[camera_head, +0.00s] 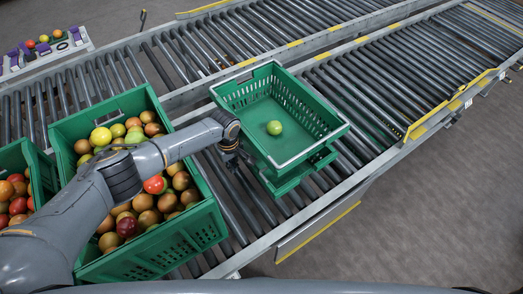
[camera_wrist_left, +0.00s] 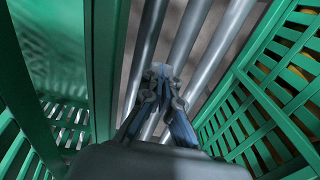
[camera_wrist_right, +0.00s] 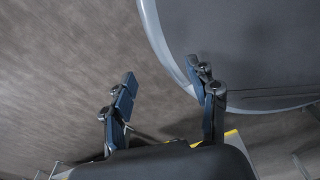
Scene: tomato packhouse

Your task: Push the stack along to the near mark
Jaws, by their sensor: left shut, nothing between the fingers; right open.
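The stack of green crates (camera_head: 319,157) stands on the roller conveyor. Its top crate holds a single yellow-green tomato (camera_head: 274,128), and another green crate shows beneath. My left gripper (camera_head: 232,154) is at the left side of the stack, low between it and a full crate. In the left wrist view the left gripper (camera_wrist_left: 162,80) is shut and empty, pointing down at the rollers, with green crate walls on both sides. Whether it touches the stack I cannot tell. My right gripper (camera_wrist_right: 166,88) is open and empty over the floor, outside the head view. I cannot make out the near mark.
A green crate full of tomatoes (camera_head: 205,232) stands left of the stack, under my left arm. Another filled crate (camera_head: 40,160) is at the far left. A second conveyor (camera_head: 190,50) runs behind. Rollers right of the stack (camera_head: 380,95) are clear.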

